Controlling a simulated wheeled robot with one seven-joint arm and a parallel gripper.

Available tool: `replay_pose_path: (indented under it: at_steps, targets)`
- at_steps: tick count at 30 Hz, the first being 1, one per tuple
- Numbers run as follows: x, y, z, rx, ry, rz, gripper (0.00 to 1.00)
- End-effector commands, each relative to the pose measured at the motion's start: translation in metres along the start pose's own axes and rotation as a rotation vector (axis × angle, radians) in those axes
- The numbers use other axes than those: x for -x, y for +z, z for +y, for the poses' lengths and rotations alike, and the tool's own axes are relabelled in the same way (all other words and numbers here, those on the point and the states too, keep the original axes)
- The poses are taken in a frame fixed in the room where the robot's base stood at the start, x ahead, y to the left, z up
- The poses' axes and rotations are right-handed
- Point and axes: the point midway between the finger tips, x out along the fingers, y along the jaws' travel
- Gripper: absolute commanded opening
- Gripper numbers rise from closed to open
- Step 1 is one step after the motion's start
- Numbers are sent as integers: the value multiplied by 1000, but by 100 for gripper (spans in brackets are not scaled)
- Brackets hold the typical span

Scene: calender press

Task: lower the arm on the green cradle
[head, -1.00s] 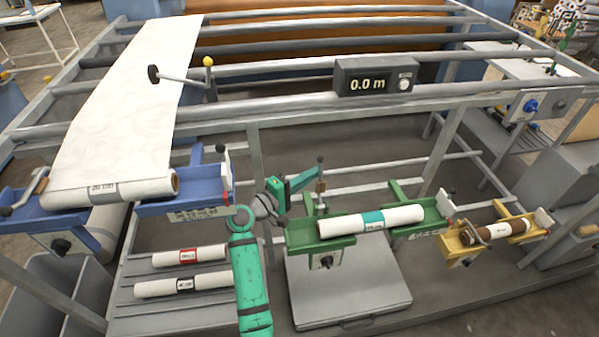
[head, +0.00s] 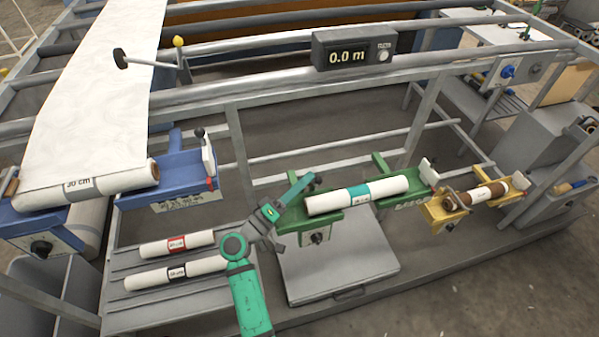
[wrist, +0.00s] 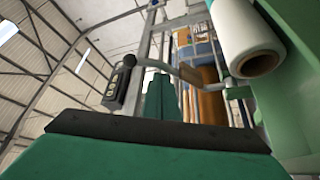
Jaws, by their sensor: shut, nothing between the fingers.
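The green cradle (head: 320,226) stands in the middle of the head view and bears a white roll (head: 330,201) with a teal label. My gripper (head: 311,181) is shut and empty, in front of the cradle's left end. The cradle's arm does not show clearly in the head view; my gripper covers that place. In the wrist view my shut fingers (wrist: 161,85) point up beside the roll's hollow end (wrist: 260,64) and the green cradle wall (wrist: 295,105). A black-knobbed metal rod (wrist: 157,64) lies beyond the fingers; I cannot tell whether it is the cradle's arm.
A blue cradle (head: 140,198) stands to the left, a yellow one (head: 440,213) to the right. Two spare rolls (head: 175,244) lie on the lower rack. A frame bar with a 0.0 m counter (head: 352,50) runs behind. A grey platform (head: 340,270) lies below the green cradle.

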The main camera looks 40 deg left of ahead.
Motion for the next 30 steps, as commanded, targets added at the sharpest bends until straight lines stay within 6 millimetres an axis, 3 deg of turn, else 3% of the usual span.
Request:
replay_pose_path:
  at_steps: [7, 30]
  targets:
    - [6, 11, -1, -1, -1, 0, 0]
    - [9, 12, 0, -2, 0, 2, 0]
